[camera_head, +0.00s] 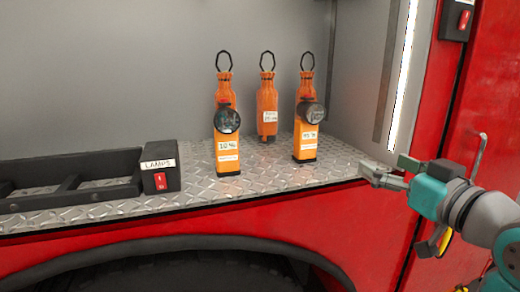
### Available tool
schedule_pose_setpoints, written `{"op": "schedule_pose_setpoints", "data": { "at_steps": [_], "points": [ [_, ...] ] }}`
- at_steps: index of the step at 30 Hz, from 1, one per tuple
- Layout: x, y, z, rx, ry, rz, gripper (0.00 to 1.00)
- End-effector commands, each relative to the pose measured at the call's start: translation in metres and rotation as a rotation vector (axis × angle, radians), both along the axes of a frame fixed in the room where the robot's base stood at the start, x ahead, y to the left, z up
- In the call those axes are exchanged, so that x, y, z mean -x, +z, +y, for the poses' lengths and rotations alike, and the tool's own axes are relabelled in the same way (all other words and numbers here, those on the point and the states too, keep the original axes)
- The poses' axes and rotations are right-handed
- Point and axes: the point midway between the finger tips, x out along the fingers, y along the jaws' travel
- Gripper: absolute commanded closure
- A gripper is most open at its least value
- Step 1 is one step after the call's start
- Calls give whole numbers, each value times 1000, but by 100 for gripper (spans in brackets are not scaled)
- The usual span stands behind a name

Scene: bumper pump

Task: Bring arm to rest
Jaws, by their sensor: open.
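My gripper (385,175) is at the right, in front of the right end of the metal shelf (200,197), with its fingers pointing left. It is open and nothing shows between its fingers. My arm (490,222) comes in from the lower right edge. Three orange lamps stand upright on the shelf, apart from my gripper: a left lamp (227,145), a back lamp (267,112) and a right lamp (304,140). Each has a black loop on top and white labels; the left and right ones show a round dark lens.
A black rack (70,178) with a box labelled "LAMPS" (160,168) and a red switch lies on the shelf's left. A lit strip (404,75) runs up the right side of the opening. Red bodywork (330,220) lies below, with a dark wheel arch (180,250). Another red switch (463,20) is at upper right.

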Motion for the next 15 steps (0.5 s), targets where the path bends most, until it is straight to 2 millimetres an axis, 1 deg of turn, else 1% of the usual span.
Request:
{"op": "schedule_pose_setpoints", "data": {
  "at_steps": [8, 11, 15],
  "points": [
    [-4, -20, 0, -29, -9, 10, 15],
    [-5, -30, 0, -43, -15, 13, 15],
    [-8, -48, 0, -67, -23, 22, 15]
  ]
}}
